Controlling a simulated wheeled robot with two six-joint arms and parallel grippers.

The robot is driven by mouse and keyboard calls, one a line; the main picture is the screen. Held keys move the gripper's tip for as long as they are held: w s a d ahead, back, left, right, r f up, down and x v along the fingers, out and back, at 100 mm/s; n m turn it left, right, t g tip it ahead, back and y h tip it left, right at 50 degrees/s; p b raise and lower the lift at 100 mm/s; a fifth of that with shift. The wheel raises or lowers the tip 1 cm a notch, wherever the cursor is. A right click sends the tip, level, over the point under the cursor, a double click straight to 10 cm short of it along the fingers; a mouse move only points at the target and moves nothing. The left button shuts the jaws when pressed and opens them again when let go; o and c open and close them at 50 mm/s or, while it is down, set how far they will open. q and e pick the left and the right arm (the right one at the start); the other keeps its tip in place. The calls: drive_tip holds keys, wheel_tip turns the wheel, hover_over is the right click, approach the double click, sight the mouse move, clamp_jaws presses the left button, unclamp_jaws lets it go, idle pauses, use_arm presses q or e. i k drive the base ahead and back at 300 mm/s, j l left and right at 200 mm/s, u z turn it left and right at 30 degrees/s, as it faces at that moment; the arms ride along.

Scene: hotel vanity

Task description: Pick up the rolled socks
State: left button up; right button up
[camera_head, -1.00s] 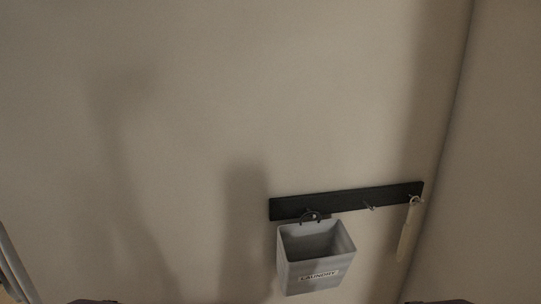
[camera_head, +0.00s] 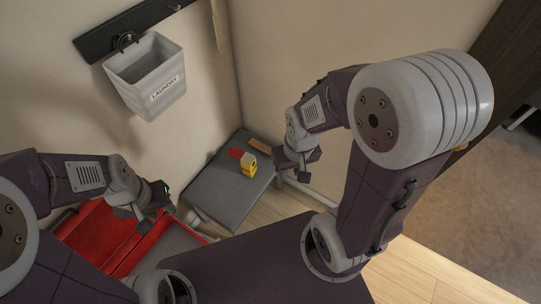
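I cannot make out rolled socks for certain anywhere in view. A small red item (camera_head: 235,153) lies on a grey padded bench (camera_head: 219,195), too small to identify. My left gripper (camera_head: 146,212) is above the edge of an open red case (camera_head: 92,236) at lower left. My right gripper (camera_head: 302,172) is just right of the bench. The fingers of both grippers are small and dark, so their opening is unclear. I see nothing held in either one.
A yellow block-like item (camera_head: 249,166) and a brown strip (camera_head: 259,145) are on the bench. A grey laundry bin (camera_head: 146,82) hangs from a black wall rail (camera_head: 126,28). Wood floor (camera_head: 420,270) and carpet (camera_head: 465,190) lie to the right.

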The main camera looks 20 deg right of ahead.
sight(237, 153)
drive_tip(key=k+z, duration=0.1)
drive_tip(key=z, duration=0.15)
drive_tip(key=i+l+u, duration=0.2)
drive_tip(key=u, duration=0.2)
drive_tip(key=i+l+u, duration=0.25)
drive_tip(key=u, duration=0.2)
drive_tip(key=i+l+u, duration=0.15)
drive_tip(key=l+u, duration=0.25)
drive_tip(key=i+l+u, duration=0.1)
drive_tip(key=l+u, duration=0.75)
drive_tip(key=i+j, duration=0.05)
drive_tip(key=j, duration=0.05)
